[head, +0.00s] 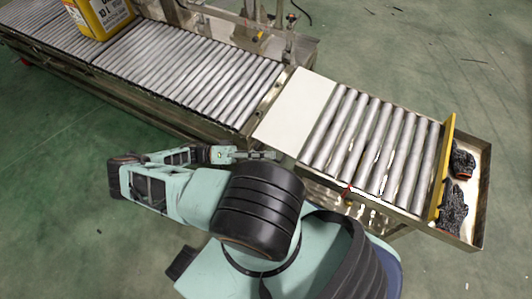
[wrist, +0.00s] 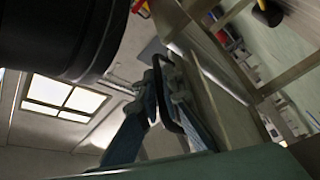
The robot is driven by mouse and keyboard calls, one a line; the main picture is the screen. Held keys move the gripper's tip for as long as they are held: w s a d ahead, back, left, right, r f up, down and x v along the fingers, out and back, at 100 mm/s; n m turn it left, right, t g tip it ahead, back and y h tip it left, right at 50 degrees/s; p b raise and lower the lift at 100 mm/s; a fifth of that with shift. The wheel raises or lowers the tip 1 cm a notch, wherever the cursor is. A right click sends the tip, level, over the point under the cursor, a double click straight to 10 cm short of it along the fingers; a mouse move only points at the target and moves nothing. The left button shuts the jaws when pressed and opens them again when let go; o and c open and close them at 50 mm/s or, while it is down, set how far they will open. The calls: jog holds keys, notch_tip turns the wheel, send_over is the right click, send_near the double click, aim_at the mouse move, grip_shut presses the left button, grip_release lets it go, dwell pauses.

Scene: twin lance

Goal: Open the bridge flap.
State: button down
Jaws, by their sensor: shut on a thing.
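A flat cream plate (head: 297,108), which looks like the bridge flap, lies between the long roller conveyor and the short roller section, about level with the rollers. My gripper (head: 270,155) is beside its near edge, in front of the conveyor joint. In the wrist view, my gripper (wrist: 168,88) is shut on a dark looped handle (wrist: 171,122) beside a pale panel (wrist: 222,108). The fingers hide part of the handle. I cannot tell from the head view how the handle joins the plate.
The long roller conveyor (head: 190,65) carries a yellow canister (head: 100,15). The short roller section (head: 375,145) ends at a yellow stop bar (head: 443,170), with dark gloves (head: 455,200) in a tray beyond. Green floor (head: 60,220) is open at the left.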

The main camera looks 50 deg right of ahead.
dwell(0.4)
jog(key=c, duration=2.1)
grip_release()
jog(key=shift+w, duration=0.1)
jog(key=v, duration=1.1)
jog(key=shift+w+a, duration=0.3)
jog(key=shift+f, duration=0.1)
